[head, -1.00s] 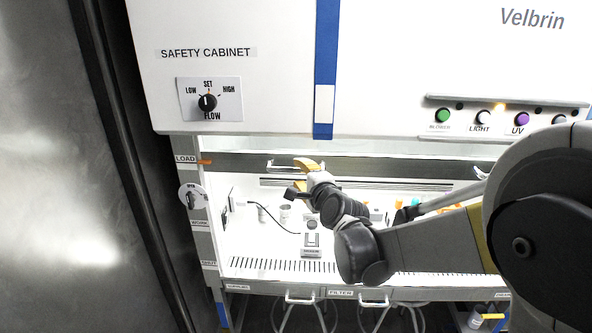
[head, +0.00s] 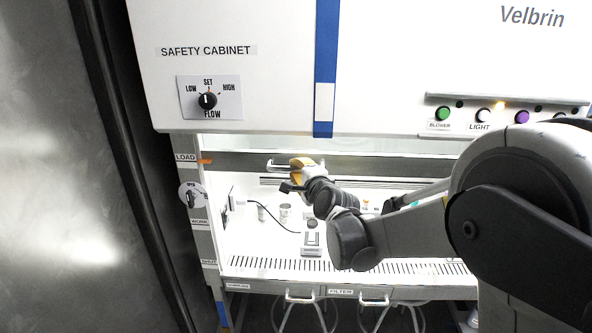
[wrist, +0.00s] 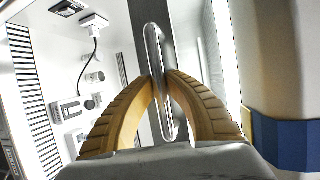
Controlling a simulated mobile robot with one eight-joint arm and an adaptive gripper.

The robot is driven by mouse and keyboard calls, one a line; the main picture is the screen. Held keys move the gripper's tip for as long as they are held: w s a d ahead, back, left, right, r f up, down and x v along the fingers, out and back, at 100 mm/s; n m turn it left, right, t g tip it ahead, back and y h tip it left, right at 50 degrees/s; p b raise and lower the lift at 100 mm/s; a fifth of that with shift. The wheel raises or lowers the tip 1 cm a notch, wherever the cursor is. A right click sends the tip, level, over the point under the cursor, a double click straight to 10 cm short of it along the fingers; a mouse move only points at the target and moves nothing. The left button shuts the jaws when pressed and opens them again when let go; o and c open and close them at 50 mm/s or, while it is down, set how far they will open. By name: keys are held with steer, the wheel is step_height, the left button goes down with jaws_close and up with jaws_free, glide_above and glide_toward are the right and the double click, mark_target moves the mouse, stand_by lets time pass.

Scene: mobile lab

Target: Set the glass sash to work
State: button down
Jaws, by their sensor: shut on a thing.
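The sash's grey bottom rail (head: 235,162) runs across the top of the cabinet opening in the head view. An orange mark (head: 205,161) at its left end is level with the LOAD label (head: 185,157); the WORK label (head: 199,222) is lower on the post. A bright metal handle (head: 276,167) is on the rail. My gripper (head: 296,166) is at this handle. In the wrist view my gripper (wrist: 160,82) has its two tan fingers closed around the handle (wrist: 153,42), one on each side. The fingers partly cover the handle's lower part.
Inside the cabinet are a small device (head: 311,241) with a cable and white cups (head: 285,212). A round knob (head: 192,195) is on the left post. The flow dial (head: 207,100) and lit buttons (head: 443,114) are on the front panel above.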

step_height(320, 180, down, 25)
steer(key=b, duration=1.7)
steer(key=shift+b, duration=0.3)
steer(key=shift+r, duration=0.1)
steer(key=c, duration=1.4)
jaws_free()
steer(key=v, duration=1.2)
